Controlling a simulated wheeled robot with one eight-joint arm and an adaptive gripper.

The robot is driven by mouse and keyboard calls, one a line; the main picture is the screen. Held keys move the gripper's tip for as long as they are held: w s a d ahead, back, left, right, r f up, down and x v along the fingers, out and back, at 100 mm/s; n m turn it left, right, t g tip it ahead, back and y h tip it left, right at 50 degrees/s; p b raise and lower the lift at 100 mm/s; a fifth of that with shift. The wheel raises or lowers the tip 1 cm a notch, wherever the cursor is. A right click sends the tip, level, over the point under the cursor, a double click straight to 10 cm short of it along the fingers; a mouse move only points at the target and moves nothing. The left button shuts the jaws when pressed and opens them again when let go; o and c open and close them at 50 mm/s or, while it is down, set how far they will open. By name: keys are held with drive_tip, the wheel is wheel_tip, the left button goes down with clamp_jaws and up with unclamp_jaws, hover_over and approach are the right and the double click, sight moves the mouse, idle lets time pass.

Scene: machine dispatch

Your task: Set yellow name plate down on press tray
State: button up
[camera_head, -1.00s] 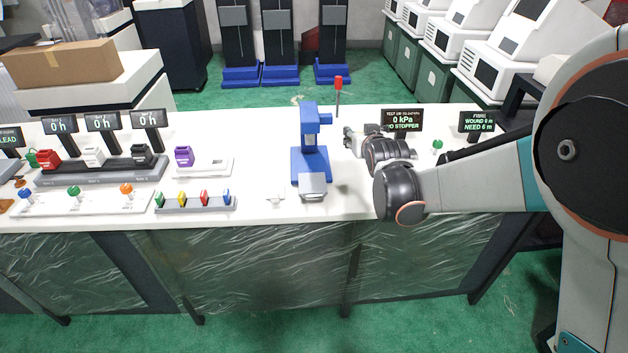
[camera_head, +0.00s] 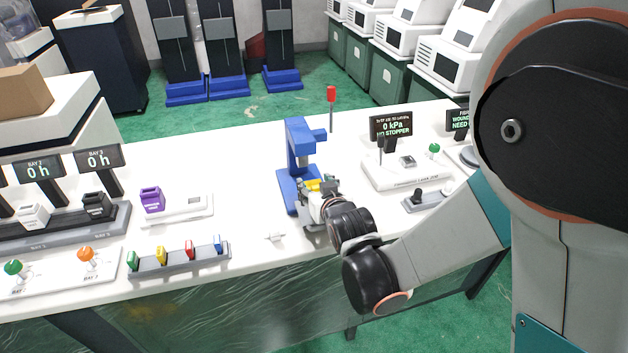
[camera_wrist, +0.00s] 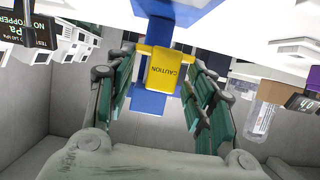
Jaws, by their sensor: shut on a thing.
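The yellow name plate (camera_wrist: 163,70), marked CAUTION, is between the green-padded fingers of my gripper (camera_wrist: 162,74) in the wrist view. My gripper is shut on it. In the head view the plate (camera_head: 316,185) shows as a small yellow patch at my gripper (camera_head: 322,192), in front of the blue press (camera_head: 297,150). The wrist view shows blue press parts (camera_wrist: 160,38) right behind the plate. The grey press tray (camera_head: 309,228) is mostly hidden behind my gripper and wrist. I cannot tell whether the plate touches it.
Left of the press are a rack with several coloured pieces (camera_head: 180,260), a small white part (camera_head: 274,237) and a purple block (camera_head: 152,199) on a white base. To the right stands a tester (camera_head: 405,172) with a display. A red-topped post (camera_head: 331,95) rises behind the press.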

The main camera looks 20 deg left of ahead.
drive_tip(key=shift+f+b, duration=0.1)
drive_tip(key=shift+b, duration=0.2)
wheel_tip(320, 180, down, 4)
drive_tip(key=b, duration=0.3)
drive_tip(key=shift+f, duration=1)
drive_tip(key=shift+f, duration=0.45)
drive_tip(key=o, duration=1.1)
